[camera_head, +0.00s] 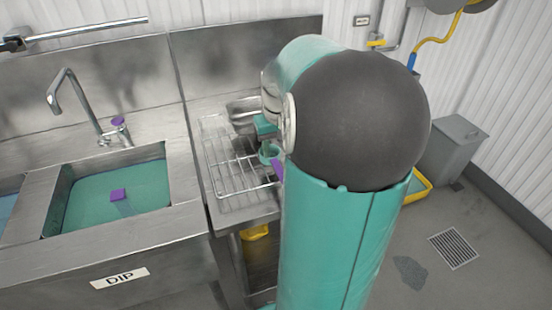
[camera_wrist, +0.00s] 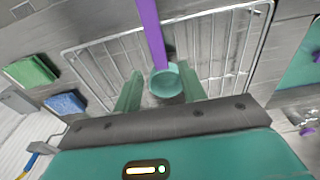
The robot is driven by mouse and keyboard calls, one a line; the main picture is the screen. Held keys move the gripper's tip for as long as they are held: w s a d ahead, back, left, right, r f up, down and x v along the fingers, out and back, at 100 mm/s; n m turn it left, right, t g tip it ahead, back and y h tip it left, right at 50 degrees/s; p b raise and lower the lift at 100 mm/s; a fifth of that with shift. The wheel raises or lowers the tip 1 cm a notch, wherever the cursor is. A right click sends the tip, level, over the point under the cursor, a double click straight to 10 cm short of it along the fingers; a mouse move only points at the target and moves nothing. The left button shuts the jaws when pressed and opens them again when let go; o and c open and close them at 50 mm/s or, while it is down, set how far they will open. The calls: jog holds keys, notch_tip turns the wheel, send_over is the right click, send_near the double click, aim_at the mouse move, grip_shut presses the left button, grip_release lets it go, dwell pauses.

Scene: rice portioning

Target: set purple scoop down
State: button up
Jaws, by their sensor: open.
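The purple scoop shows in the wrist view as a long purple handle (camera_wrist: 151,32) running up from a small round teal cup (camera_wrist: 166,82). The cup lies between the two teal fingers of my gripper (camera_wrist: 161,70), which stand apart on either side of it. In the head view, a bit of purple (camera_head: 278,171) and a teal ring (camera_head: 268,152) show beside my gripper, over the wire rack (camera_head: 222,180). My arm hides most of the scoop there. I cannot tell whether the scoop touches the rack.
The rack sits on a steel counter, right of the sink marked DIP (camera_head: 119,278). A purple-ended item (camera_head: 118,195) is in the sink's green liquid. A tap (camera_head: 75,100) stands behind. Green (camera_wrist: 32,71) and blue (camera_wrist: 64,103) items lie left in the wrist view.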

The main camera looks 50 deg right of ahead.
aim_at(277, 166)
jog(key=r, duration=0.6)
jog(key=shift+s+a, duration=0.1)
jog(key=shift+s, duration=0.1)
jog(key=s+a+n+t, duration=0.2)
jog(key=s+a, duration=0.1)
jog(key=a, duration=1.3)
jog(key=s+a+r+n+t, duration=0.1)
jog(key=s+a+n+t, duration=0.1)
jog(key=a, duration=1.3)
jog(key=shift+s+a+n+t, duration=0.4)
jog(key=shift+s+n, duration=0.05)
jog(key=shift+n, duration=0.35)
jog(key=shift+r, duration=0.1)
